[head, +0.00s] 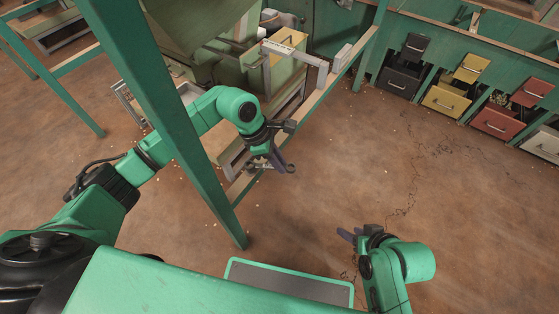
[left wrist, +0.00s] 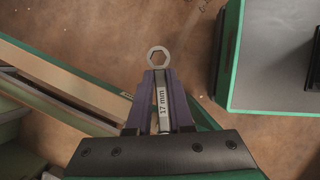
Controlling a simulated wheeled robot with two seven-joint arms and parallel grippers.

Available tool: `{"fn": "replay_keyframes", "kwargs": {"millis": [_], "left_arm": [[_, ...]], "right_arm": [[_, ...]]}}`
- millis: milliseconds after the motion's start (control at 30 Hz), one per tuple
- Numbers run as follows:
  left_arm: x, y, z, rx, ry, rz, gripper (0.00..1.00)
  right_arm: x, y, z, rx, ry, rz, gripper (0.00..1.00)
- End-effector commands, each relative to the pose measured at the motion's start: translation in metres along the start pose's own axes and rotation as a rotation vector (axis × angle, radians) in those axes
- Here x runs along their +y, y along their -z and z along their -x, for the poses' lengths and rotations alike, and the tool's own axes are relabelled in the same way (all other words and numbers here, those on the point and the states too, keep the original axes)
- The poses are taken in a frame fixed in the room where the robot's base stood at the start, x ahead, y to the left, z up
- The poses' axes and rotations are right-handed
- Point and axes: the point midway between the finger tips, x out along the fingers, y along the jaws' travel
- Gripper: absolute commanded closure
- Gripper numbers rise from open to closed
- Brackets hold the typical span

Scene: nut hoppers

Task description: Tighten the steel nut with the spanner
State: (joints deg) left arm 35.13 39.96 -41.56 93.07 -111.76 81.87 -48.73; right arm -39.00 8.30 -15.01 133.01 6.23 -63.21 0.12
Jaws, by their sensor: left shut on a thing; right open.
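My left gripper (head: 277,158) is shut on a steel spanner (left wrist: 158,98) marked "17 mm". In the left wrist view the spanner lies between the two purple fingers (left wrist: 156,105), and its ring end points away from the gripper over the bare floor. In the head view the ring end (head: 291,169) shows small beyond the fingers, just right of the green frame. My right gripper (head: 350,236) is open and empty, low over the floor at the lower middle right. I cannot make out the steel nut in either view.
A green post (head: 165,115) stands close to my left arm. Behind is a hopper machine (head: 225,65) with a wooden-topped rail (head: 312,98). Grey, yellow and red drawer bins (head: 445,102) line the back right. The brown floor (head: 400,165) between is clear.

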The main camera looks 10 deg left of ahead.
Motion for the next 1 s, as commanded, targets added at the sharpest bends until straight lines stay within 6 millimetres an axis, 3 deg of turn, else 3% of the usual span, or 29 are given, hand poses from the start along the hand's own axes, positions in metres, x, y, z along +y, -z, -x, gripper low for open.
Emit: {"fn": "replay_keyframes", "kwargs": {"millis": [1000], "left_arm": [[0.0002, 0.0024, -0.0053, -0.001, -0.001, 0.000, 1.00]], "right_arm": [[0.0013, -0.0039, -0.0064, -0.001, 0.000, 0.000, 0.50]]}}
